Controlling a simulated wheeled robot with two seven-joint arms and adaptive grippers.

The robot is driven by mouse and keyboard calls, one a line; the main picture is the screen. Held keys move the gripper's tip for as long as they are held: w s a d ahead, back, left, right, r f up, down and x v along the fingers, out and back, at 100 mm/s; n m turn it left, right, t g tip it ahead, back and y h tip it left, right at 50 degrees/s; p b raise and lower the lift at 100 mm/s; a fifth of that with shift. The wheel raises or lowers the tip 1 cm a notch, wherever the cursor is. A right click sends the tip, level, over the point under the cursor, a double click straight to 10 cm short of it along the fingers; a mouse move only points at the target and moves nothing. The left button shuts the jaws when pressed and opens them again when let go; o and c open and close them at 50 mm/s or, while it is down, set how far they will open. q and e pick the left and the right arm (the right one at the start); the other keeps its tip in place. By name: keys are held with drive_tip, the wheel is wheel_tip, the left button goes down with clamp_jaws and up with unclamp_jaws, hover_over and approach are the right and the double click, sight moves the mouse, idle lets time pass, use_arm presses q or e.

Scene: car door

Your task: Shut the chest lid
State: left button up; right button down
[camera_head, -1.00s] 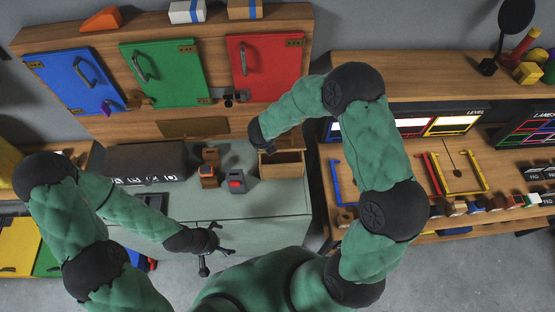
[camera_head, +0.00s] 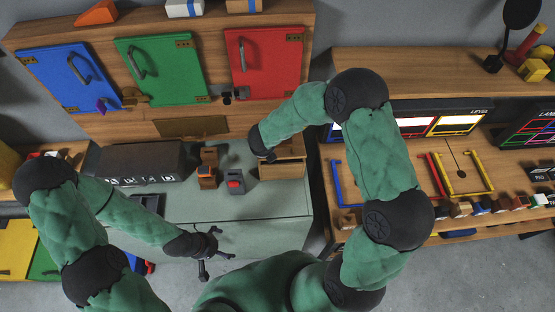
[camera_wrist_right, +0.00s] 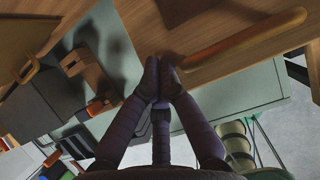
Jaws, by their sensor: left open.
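The small wooden chest (camera_head: 284,172) stands at the right end of the grey-green worktop in the head view. My right gripper (camera_head: 268,155) is at its upper left edge, and the forearm hides part of the top, so I cannot tell how far the lid is open. In the right wrist view, the fingers (camera_wrist_right: 159,68) are together with nothing seen between them, and the tips are against or very close to a wooden surface (camera_wrist_right: 205,35). My left gripper (camera_head: 212,243) is open and empty in front of the worktop, away from the chest.
The worktop (camera_head: 245,212) also bears a dark box (camera_head: 140,165), a small brown wooden item (camera_head: 207,172) and a grey block with a red top (camera_head: 235,182) left of the chest. Blue, green and red doors stand behind. A wooden shelf unit (camera_head: 345,185) stands at right.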

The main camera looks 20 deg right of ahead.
drive_tip(key=shift+s+a+f+b, duration=0.1)
drive_tip(key=shift+s+f+b, duration=0.15)
drive_tip(key=shift+f+b, duration=0.4)
drive_tip(key=shift+f, duration=0.15)
drive_tip(key=shift+f+b, duration=0.45)
drive_tip(key=shift+f, duration=0.05)
wheel_tip(320, 180, up, 7)
drive_tip(key=p, duration=0.6)
drive_tip(key=shift+r+p, duration=0.2)
drive_tip(key=shift+p, duration=0.1)
drive_tip(key=shift+f, duration=0.1)
drive_tip(key=shift+s, duration=0.1)
